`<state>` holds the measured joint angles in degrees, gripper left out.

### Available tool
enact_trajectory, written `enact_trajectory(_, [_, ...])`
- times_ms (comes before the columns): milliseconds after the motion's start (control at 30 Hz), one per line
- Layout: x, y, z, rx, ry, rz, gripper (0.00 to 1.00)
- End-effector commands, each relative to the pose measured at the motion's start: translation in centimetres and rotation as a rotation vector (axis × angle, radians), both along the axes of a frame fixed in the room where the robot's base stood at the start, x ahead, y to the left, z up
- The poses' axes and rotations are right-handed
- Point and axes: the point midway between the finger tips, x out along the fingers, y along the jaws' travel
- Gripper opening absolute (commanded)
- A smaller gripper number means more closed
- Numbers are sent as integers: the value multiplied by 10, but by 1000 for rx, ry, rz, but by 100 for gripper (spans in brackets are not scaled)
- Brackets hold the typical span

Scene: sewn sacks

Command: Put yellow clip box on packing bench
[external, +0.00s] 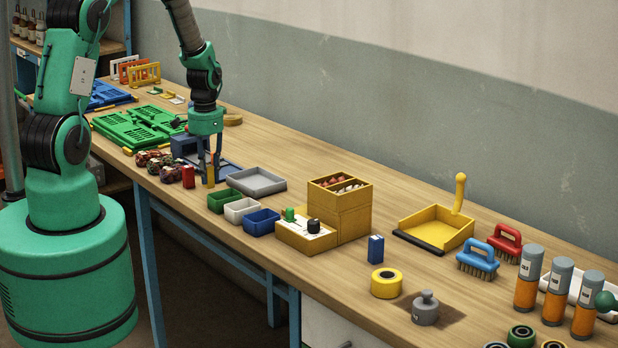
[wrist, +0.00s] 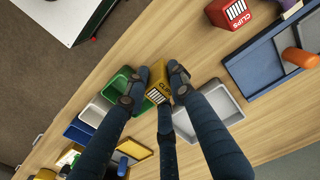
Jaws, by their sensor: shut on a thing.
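The yellow clip box (wrist: 158,92), with a dark label reading CLIPS, sits between the fingers of my gripper (wrist: 160,88) in the wrist view. My gripper is shut on it. In the external view the yellow clip box (external: 210,176) shows as a narrow strip among the fingers of my gripper (external: 209,172), low over the packing bench (external: 310,240). I cannot tell whether its base touches the wood. Part of the box is hidden by the fingers.
A red clip box (external: 188,176) stands just left of my gripper. Green (external: 222,201), white (external: 241,209) and blue (external: 262,222) bins and a grey tray (external: 257,188) lie close to the right. A blue clip box (external: 375,249) stands farther right, with bare wood around it.

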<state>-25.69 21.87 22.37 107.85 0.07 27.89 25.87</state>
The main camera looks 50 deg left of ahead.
Motion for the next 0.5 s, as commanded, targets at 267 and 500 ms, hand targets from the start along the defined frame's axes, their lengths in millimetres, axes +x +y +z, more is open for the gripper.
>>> enact_trajectory(267, [-1, 0, -4, 0, 1, 0, 0])
enact_trajectory(500, [-1, 0, -27, -1, 2, 0, 0])
